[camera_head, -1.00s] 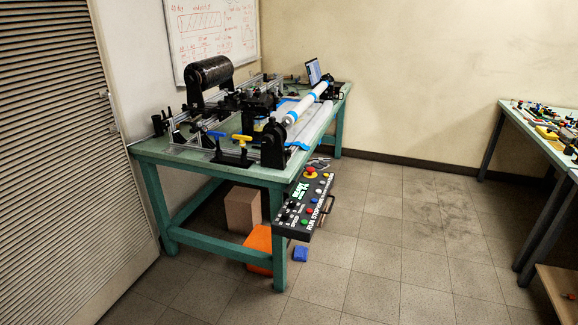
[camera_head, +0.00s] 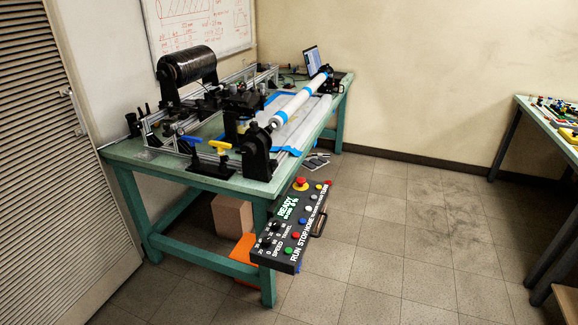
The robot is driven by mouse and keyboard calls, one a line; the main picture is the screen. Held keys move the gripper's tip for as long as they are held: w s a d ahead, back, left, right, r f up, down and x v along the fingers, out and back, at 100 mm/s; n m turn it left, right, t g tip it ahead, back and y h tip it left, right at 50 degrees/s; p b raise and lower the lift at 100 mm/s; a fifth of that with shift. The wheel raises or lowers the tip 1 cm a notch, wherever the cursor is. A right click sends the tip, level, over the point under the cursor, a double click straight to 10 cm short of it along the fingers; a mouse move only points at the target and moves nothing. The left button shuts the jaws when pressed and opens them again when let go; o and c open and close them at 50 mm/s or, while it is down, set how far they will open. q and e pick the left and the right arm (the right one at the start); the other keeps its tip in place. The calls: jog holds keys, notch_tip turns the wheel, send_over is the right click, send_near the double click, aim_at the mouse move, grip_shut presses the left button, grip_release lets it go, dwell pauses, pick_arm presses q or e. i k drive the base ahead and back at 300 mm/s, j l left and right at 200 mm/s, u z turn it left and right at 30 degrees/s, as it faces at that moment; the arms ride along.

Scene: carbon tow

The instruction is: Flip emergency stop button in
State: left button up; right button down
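The emergency stop button (camera_head: 301,183) is a red knob on a yellow base at the far end of the black control panel (camera_head: 268,252). The panel hangs off the front side of the green table and carries knobs, a lit green READY display (camera_head: 287,208) and several coloured buttons. I cannot tell from this distance whether the red knob is pressed in or out. Neither of my grippers shows in the head view.
The green table (camera_head: 128,152) carries the winding machine with a black roll (camera_head: 187,68) and a white tube (camera_head: 300,99). A cardboard box (camera_head: 232,214) and an orange item (camera_head: 244,252) lie beneath. The tiled floor (camera_head: 400,235) right of the panel is clear. Another table stands at right.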

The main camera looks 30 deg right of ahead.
aim_at(301, 182)
jog(key=i+l, duration=0.2)
jog(key=l, duration=0.15)
jog(key=i+l, duration=0.15)
jog(key=l, duration=0.15)
jog(key=i+l+u, duration=0.1)
jog(key=l, duration=0.25)
jog(key=i+l, duration=0.45)
jog(key=l, duration=0.2)
jog(key=i+l+u, duration=0.1)
jog(key=l, duration=0.25)
jog(key=i, duration=0.05)
